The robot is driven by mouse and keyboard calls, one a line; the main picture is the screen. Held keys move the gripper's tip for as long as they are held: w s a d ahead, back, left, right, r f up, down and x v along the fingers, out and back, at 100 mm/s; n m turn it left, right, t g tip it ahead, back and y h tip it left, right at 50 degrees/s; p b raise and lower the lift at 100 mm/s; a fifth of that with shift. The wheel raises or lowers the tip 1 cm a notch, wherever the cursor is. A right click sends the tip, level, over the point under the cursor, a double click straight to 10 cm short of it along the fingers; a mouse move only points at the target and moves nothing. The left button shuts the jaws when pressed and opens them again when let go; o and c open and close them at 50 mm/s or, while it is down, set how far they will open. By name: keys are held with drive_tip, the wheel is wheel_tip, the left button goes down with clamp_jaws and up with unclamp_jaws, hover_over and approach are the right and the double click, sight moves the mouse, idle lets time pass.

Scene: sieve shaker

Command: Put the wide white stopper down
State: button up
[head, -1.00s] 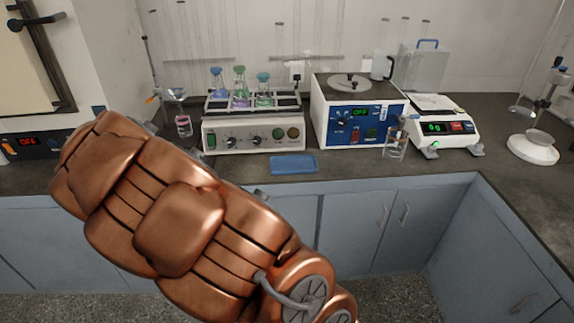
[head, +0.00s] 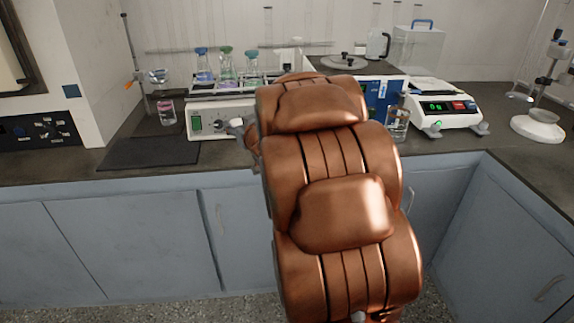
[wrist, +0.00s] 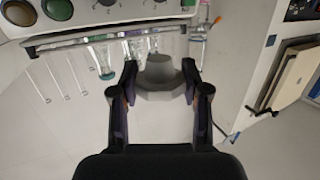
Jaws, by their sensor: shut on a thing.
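The wide white stopper (wrist: 160,72) is between my fingers in the wrist view and looks light grey there. My gripper (wrist: 160,78) is shut on it, with one finger on each side. In the head view, a small pale piece that looks like the stopper (head: 236,122) shows at the left edge of my arm, in front of the shaker's front panel. My arm hides most of the gripper there. I cannot tell how high the stopper is above the bench.
The shaker (head: 200,122) with several flasks is behind. A dark mat (head: 150,153) lies on the bench to the left, empty. A beaker (head: 397,122) and a balance (head: 440,112) stand to the right. A stand (head: 137,75) is at the back left.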

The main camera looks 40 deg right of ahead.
drive_tip(key=s+d+f+b, duration=0.4)
drive_tip(key=s+f+b, duration=0.3)
drive_tip(key=s+b, duration=0.3)
drive_tip(key=w+d, duration=0.2)
drive_tip(key=d, duration=0.2)
drive_tip(key=w+d+f, duration=0.1)
drive_tip(key=w+d, duration=0.2)
drive_tip(key=d, duration=0.1)
drive_tip(key=w+d, duration=0.3)
drive_tip(key=d, duration=0.2)
drive_tip(key=shift+f, duration=0.15)
drive_tip(key=shift+w+f+b, duration=0.1)
drive_tip(key=shift+f+b, duration=0.9)
drive_tip(key=shift+f, duration=0.85)
drive_tip(key=shift+r, duration=0.15)
drive_tip(key=o, duration=0.9)
drive_tip(key=shift+o, duration=0.2)
